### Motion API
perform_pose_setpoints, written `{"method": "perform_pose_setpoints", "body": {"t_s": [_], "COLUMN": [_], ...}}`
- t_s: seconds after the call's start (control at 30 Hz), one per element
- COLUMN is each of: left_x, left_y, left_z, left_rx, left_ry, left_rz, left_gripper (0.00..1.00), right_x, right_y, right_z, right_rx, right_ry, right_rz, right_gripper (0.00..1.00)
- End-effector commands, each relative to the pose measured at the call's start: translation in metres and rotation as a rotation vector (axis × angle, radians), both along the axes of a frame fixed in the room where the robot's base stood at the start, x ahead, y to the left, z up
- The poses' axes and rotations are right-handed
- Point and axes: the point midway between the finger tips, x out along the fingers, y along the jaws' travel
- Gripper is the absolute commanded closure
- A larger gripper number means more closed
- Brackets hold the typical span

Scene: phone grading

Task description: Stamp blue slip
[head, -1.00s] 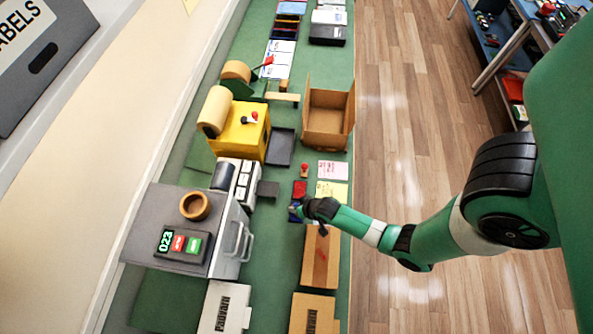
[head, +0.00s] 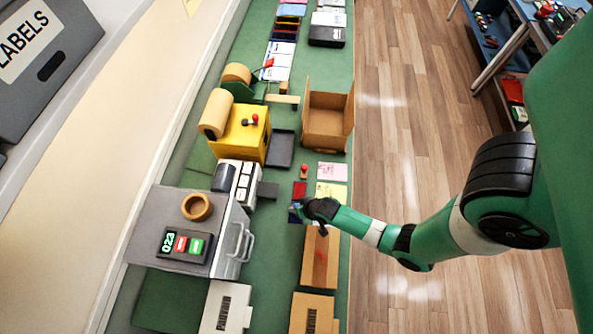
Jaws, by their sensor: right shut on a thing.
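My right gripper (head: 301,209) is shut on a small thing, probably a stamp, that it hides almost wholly. The gripper is low over a small dark-blue pad (head: 293,216), mostly covered by the gripper; I cannot tell if they touch. A red ink pad (head: 300,189) lies just beyond it, and a red-handled stamp (head: 304,171) stands upright beyond that. To their right lie a pink slip (head: 332,171) and a yellow slip (head: 331,191), the yellow one partly behind my wrist. I cannot make out a blue slip. My left gripper is not in view.
A open cardboard box (head: 328,118) and a yellow machine (head: 238,128) stand beyond the slips. A grey machine (head: 187,228) with buttons stands at the left. Brown boxes (head: 313,312) lie nearer. The green bench (head: 268,270) has a clear strip between.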

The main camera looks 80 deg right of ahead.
Motion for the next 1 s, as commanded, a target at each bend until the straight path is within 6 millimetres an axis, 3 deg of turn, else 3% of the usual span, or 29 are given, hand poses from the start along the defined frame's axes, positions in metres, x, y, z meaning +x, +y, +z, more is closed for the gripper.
{"method": "perform_pose_setpoints", "body": {"t_s": [0.03, 0.5, 1.0], "left_x": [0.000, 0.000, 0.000], "left_y": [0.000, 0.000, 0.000], "left_z": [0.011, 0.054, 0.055], "left_rx": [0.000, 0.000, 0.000], "left_ry": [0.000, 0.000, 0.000], "left_rz": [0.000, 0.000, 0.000], "left_gripper": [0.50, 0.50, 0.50], "right_x": [0.000, 0.001, 0.002], "right_y": [0.000, 0.000, 0.000], "right_z": [0.011, 0.055, 0.057], "right_rx": [0.000, -0.001, -0.014], "right_ry": [-0.001, -0.003, 0.000], "right_rz": [0.000, 0.000, 0.034], "right_gripper": [1.00, 1.00, 1.00]}}
